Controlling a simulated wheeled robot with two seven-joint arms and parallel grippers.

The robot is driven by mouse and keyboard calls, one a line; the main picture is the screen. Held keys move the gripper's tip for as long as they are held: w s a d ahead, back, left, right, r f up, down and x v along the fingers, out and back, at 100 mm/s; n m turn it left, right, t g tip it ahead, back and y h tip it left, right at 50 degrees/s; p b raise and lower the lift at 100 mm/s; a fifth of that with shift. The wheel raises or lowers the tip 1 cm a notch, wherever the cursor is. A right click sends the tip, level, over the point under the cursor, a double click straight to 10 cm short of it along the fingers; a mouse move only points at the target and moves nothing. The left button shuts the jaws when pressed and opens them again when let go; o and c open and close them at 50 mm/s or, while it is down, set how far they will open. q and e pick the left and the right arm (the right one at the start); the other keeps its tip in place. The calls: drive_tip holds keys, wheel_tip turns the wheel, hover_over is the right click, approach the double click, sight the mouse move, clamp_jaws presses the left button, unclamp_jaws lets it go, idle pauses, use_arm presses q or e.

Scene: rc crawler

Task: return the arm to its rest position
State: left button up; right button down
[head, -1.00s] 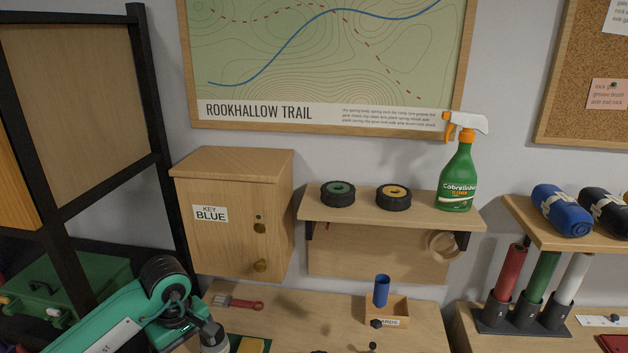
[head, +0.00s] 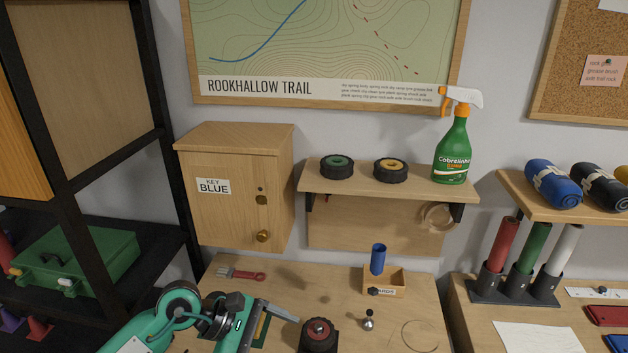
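My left arm comes in from the lower left in the head view, teal and black. My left gripper (head: 272,312) is low over the workbench, its grey finger pointing right. Too little of the fingers shows to tell whether it is open or shut, and I see nothing held clearly. My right gripper and arm are not in view.
The workbench (head: 325,280) holds a red-handled brush (head: 241,274), a small wooden box (head: 391,286) with a blue cylinder (head: 378,259), a dark wheel-like part (head: 319,335) and a small metal ball piece (head: 368,320). A wooden cabinet (head: 220,215) and a shelf (head: 430,190) hang behind.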

use_arm(q)
drive_tip(key=s+d+r+n+t+h, duration=0.1)
drive_tip(key=s+d+r+n+h, duration=0.1)
drive_tip(key=d+r+n+h, duration=0.3)
drive_tip(key=w+a+r+n+t, duration=0.2)
drive_tip(key=a+r+n+t, duration=0.15)
drive_tip(key=n+t, duration=0.5)
drive_tip(key=w+a+r+n+t, duration=0.25)
drive_tip(key=r+n+t, duration=0.35)
drive_tip(key=n, duration=0.4)
drive_tip(key=s+a+f+n+y, duration=0.2)
drive_tip(key=a+f+n+y, duration=1.4)
drive_tip(key=n, duration=0.9)
drive_tip(key=s+f+n+g, duration=0.4)
drive_tip(key=s+f+g, duration=0.25)
drive_tip(key=s, duration=0.35)
drive_tip(key=s+f+n+g, duration=0.4)
drive_tip(key=s+f+g, duration=0.3)
drive_tip(key=s, duration=0.4)
wheel_tip(320, 180, down, 33)
drive_tip(key=s+a+f+g, duration=0.1)
drive_tip(key=s+a+f, duration=0.1)
drive_tip(key=s+f, duration=1.6)
drive_tip(key=shift+s+a+f, duration=0.2)
drive_tip(key=shift+s+a, duration=0.1)
drive_tip(key=shift+s, duration=0.35)
